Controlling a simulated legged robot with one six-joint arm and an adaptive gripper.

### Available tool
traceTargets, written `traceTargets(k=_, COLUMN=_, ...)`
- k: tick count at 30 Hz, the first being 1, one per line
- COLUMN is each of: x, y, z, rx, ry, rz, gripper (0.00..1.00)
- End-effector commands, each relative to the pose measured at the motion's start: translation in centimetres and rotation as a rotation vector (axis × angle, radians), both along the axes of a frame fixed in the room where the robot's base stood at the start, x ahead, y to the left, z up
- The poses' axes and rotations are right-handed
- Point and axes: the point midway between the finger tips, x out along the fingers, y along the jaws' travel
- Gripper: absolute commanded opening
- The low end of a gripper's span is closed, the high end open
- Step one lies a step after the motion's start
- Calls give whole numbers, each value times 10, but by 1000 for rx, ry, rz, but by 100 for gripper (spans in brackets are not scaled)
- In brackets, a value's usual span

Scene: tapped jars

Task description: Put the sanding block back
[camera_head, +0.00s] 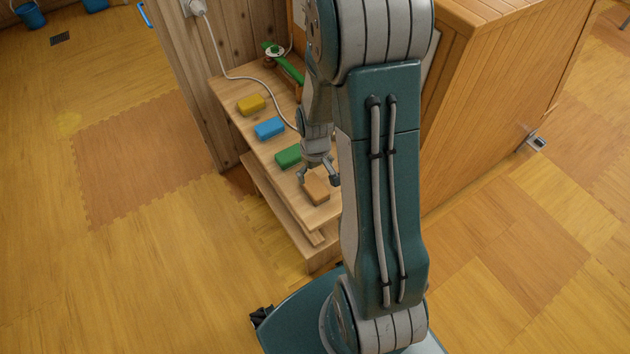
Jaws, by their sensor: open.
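Several small blocks lie in a row on a wooden bench (232,84): a yellow block (251,104), a blue block (269,128), a green block (288,156) and a tan-orange block (316,191). I cannot tell from their looks which is the sanding block. My gripper (318,180) points down, open, at the tan-orange block near the bench's near end. Its two fingers show on either side of that block's far end. I cannot tell whether they touch it. Nothing shows held between them.
A white cord (243,78) runs from a wall plug across the bench. A green tool-like object (285,66) lies at the bench's far end. A wooden cabinet (490,100) stands to the right. My arm hides the bench's right side.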

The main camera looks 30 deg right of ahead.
Motion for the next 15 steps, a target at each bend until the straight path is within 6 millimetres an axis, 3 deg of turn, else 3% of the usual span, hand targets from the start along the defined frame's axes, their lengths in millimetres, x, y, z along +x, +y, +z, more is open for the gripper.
traceTargets(k=6, x=1, y=0, z=38, rx=-1, ry=-4, rz=0, gripper=100)
traceTargets(k=15, x=1, y=4, z=66, rx=-5, ry=-18, rz=1, gripper=100)
